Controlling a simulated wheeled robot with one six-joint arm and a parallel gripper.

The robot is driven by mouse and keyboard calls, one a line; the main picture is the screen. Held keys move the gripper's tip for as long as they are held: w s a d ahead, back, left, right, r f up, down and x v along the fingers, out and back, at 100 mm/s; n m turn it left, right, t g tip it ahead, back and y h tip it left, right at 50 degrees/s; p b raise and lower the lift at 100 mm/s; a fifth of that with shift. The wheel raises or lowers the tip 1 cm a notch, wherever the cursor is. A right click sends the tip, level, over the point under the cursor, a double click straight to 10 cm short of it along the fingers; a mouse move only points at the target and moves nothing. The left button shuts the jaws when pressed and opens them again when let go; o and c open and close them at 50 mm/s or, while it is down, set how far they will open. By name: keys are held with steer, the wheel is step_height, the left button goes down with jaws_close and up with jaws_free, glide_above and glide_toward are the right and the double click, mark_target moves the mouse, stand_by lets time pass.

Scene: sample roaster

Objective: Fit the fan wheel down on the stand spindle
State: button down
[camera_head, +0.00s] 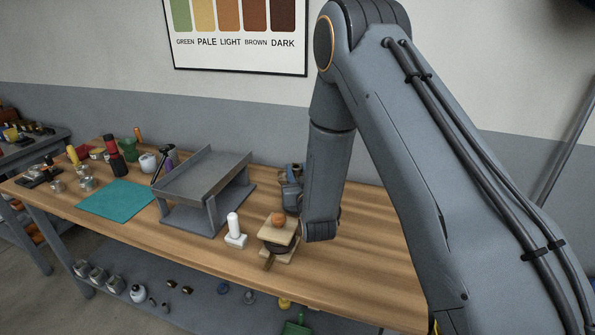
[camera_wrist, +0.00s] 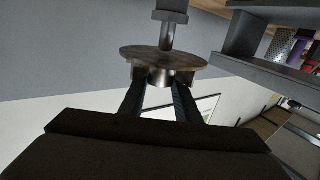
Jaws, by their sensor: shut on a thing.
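The fan wheel, a worn brown-grey metal disc (camera_wrist: 150,60), is between the fingertips of my gripper (camera_wrist: 160,80) in the wrist view, which looks upside down. My gripper is shut on it. A grey shaft (camera_wrist: 168,38) runs from the disc's far face to a wider grey block at the picture's top edge. I cannot tell whether this shaft is part of the wheel or the stand spindle. In the head view my gripper (camera_head: 291,175) is low over the back of the bench, partly hidden by my wrist. I cannot make out the stand there.
A grey metal rack (camera_head: 205,178) stands left of my gripper on the wooden bench (camera_head: 130,220). A teal mat (camera_head: 115,199) lies left. The bench right of my arm looks clear.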

mark_target(297, 180)
steer(key=shift+f+b, duration=1.35)
steer(key=shift+f, duration=0.65)
steer(key=c, duration=1.3)
jaws_free()
steer(key=shift+o, duration=0.2)
step_height(297, 180, up, 10)
steer(key=shift+b, duration=1.05)
